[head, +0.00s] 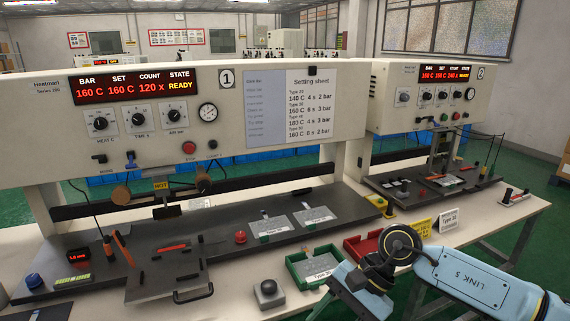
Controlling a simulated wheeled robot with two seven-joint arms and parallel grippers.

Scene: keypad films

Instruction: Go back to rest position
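My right arm (475,278) comes in from the lower right. Its light-blue link and dark round joint are over the front of the table, and a further blue part points down toward the bottom edge. I cannot make out the fingers of my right gripper. My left arm and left gripper do not show. The large heat press (225,120) with panel number 1 stands behind the table's front area, its display reading READY. A second press (425,95), marked 2, stands at the right back.
A green tray (291,273) and a red tray (352,247) lie close to my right arm. A grey box with a dark button (268,293) stands at the front. Plates (316,217) lie on the dark bed. A yellow sign (419,231) stands behind my arm.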

